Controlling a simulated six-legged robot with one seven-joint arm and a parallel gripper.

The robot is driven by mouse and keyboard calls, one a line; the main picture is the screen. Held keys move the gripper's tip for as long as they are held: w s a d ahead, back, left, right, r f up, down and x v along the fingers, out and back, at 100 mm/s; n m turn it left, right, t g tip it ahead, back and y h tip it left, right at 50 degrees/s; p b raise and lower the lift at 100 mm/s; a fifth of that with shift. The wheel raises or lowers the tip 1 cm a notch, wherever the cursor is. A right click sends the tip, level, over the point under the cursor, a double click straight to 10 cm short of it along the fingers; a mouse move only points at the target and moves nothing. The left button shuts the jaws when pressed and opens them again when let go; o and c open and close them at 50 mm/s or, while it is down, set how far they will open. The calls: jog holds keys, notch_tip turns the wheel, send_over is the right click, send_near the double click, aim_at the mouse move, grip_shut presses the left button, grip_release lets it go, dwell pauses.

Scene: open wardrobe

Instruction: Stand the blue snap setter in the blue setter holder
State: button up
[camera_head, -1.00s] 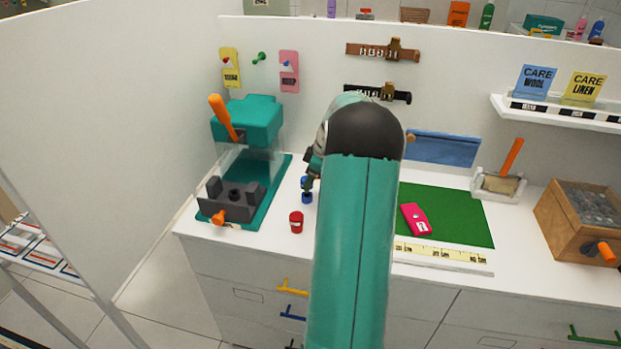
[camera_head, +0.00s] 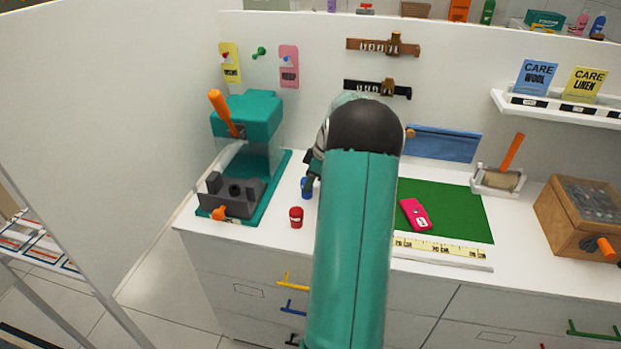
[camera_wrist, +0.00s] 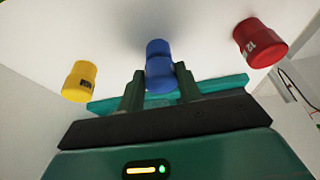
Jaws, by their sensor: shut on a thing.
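My gripper (camera_wrist: 159,80) is shut on a blue cylinder, the blue snap setter (camera_wrist: 160,76), in the wrist view. Another blue rounded part (camera_wrist: 158,48) lies in line with it just beyond the fingertips. It looks like the blue setter holder, but I cannot tell whether the setter is inside it or only against it. In the head view, my gripper (camera_head: 311,172) is low over the white counter, largely hidden by my arm. One small blue shape (camera_head: 306,188) shows just below it; setter and holder cannot be told apart there.
A red cup (camera_head: 296,217) stands close in front; it also shows in the wrist view (camera_wrist: 260,43), with a yellow one (camera_wrist: 79,81) opposite. A teal press (camera_head: 245,120) stands left. A green mat (camera_head: 455,212) with a pink item (camera_head: 415,214) lies right.

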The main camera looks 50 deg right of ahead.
jog(key=shift+f, duration=0.4)
jog(key=o, duration=1.2)
jog(key=shift+c, duration=0.2)
jog(key=shift+r, duration=0.1)
jog(key=v, duration=1.3)
jog(key=shift+r, duration=0.3)
jog(key=shift+s+d, duration=0.1)
jog(key=shift+s, duration=0.05)
